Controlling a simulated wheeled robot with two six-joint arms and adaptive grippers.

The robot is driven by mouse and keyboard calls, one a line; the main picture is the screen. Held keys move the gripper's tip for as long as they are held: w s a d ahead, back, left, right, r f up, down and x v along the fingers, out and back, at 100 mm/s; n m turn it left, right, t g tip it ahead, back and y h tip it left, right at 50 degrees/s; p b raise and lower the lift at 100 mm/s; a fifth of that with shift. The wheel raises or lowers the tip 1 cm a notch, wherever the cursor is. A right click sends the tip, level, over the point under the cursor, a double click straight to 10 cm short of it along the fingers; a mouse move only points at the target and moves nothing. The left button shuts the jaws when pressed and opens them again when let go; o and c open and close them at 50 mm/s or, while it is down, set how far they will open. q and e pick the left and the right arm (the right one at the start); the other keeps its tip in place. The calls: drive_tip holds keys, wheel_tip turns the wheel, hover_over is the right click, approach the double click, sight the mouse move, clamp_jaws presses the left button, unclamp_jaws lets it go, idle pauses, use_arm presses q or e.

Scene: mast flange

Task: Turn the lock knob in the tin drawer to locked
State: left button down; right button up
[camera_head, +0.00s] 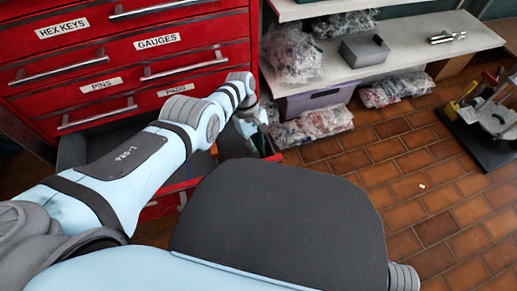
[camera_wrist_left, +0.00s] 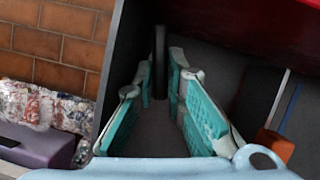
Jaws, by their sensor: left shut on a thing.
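The open drawer (camera_wrist_left: 118,45) has dark grey walls and floor in the left wrist view. A dark upright post-like piece (camera_wrist_left: 160,48), likely the lock knob, stands in it. My left gripper (camera_wrist_left: 161,82), with teal finger pads, reaches into the drawer and is shut on this piece. Its turned position cannot be read. In the head view the drawer's red front edge (camera_head: 188,186) shows below my left arm. My left gripper is mostly hidden there by my wrist and the drawer wall. My right gripper is not in view.
At right, a shelf (camera_head: 425,42) holds a grey box (camera_head: 364,50).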

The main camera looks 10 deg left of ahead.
use_arm(q)
drive_tip(key=c, duration=1.6)
unclamp_jaws()
drive_tip(key=shift+c, duration=0.2)
drive_tip(key=shift+d, duration=0.1)
